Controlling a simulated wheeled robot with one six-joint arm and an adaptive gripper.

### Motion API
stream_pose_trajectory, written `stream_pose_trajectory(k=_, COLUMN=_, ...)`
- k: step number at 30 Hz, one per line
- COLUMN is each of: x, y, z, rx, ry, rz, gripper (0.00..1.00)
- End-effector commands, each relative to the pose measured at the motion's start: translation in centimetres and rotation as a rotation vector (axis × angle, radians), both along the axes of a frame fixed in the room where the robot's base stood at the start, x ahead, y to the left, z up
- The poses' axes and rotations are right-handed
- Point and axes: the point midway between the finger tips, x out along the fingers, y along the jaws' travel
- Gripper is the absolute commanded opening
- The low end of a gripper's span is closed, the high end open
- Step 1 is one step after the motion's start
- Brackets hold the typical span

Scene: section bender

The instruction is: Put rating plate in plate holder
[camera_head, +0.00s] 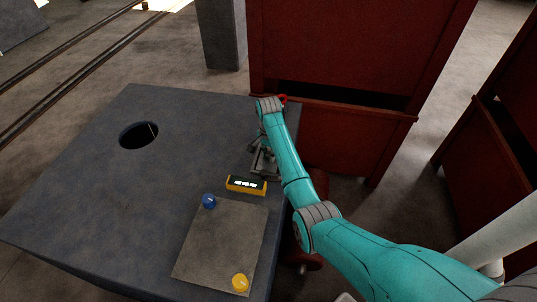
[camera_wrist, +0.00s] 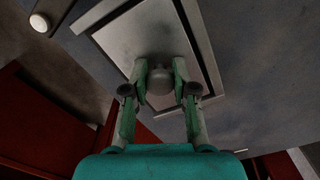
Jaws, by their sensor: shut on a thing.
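My gripper (camera_head: 262,147) is low over the right edge of the grey table in the head view. In the wrist view my gripper (camera_wrist: 161,78) is shut on a round grey knob (camera_wrist: 160,88). The knob stands on a flat grey plate, the rating plate (camera_wrist: 145,35). A frame with dark edges, which looks like the plate holder (camera_wrist: 207,50), surrounds the visible sides of the plate. I cannot tell whether the plate rests in the frame or hangs just above it. In the head view a grey frame (camera_head: 264,164) shows under my gripper, partly hidden by my arm.
A yellow box with a lit display (camera_head: 246,185) stands close in front of the frame. A grey panel (camera_head: 222,245) bears a blue knob (camera_head: 209,201) and a yellow knob (camera_head: 240,282). The table (camera_head: 85,190) has a round hole (camera_head: 139,135). A red cabinet (camera_head: 340,140) stands behind.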

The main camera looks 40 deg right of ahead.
Motion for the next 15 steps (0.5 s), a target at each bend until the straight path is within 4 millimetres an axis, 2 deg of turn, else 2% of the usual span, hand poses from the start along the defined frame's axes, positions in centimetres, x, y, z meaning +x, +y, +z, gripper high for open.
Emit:
stream_pose_trajectory(k=8, x=0.03, y=0.00, z=-0.17, rx=-0.001, ry=-0.001, rz=0.000, gripper=0.00)
stream_pose_trajectory(k=9, x=0.03, y=-0.01, z=-0.20, rx=-0.001, ry=-0.001, rz=0.000, gripper=0.32)
stream_pose_trajectory(k=11, x=0.02, y=-0.01, z=-0.19, rx=-0.001, ry=-0.001, rz=0.000, gripper=0.47)
stream_pose_trajectory(k=12, x=0.02, y=-0.01, z=-0.19, rx=-0.001, ry=-0.001, rz=0.000, gripper=0.52)
stream_pose_trajectory(k=15, x=0.02, y=-0.01, z=-0.19, rx=0.000, ry=-0.001, rz=0.000, gripper=0.52)
